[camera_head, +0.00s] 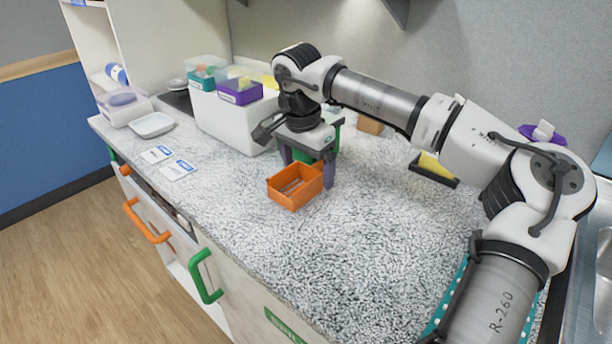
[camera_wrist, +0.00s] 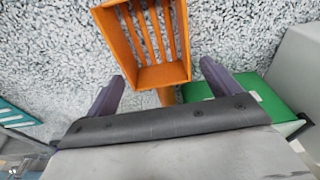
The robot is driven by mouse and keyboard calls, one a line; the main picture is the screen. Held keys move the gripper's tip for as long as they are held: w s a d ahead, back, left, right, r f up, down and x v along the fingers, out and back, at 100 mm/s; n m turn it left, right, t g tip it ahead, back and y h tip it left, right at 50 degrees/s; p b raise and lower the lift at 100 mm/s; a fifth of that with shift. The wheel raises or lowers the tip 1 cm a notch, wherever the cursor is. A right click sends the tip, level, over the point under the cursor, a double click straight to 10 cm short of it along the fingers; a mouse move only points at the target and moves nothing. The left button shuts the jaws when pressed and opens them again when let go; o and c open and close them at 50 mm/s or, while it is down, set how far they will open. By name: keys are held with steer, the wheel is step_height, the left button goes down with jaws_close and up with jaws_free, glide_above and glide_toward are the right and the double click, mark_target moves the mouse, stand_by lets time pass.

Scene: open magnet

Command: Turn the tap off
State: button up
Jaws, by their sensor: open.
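No tap shows clearly in either view. A metal sink (camera_head: 603,270) is cut off at the right edge of the head view, partly behind my arm. My gripper (camera_head: 308,180) points down over the counter, far to the left of the sink. Its two purple-grey fingers are apart, with nothing seen held between them. In the wrist view my gripper (camera_wrist: 162,72) is open beside a slatted orange tray (camera_wrist: 145,45). This tray also shows in the head view (camera_head: 290,195), just in front of the fingers; whether they touch it I cannot tell.
A green container (camera_wrist: 245,90) is close beside the fingers. A white box (camera_head: 232,122) carries a purple bin (camera_head: 240,92) and a teal bin (camera_head: 206,78). A black-and-yellow item (camera_head: 434,168) lies farther right. The speckled counter (camera_head: 350,240) is clear in its middle front.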

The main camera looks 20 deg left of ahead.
steer(key=shift+f, duration=0.85)
steer(key=c, duration=1.2)
steer(key=shift+o, duration=0.2)
steer(key=shift+r, duration=0.15)
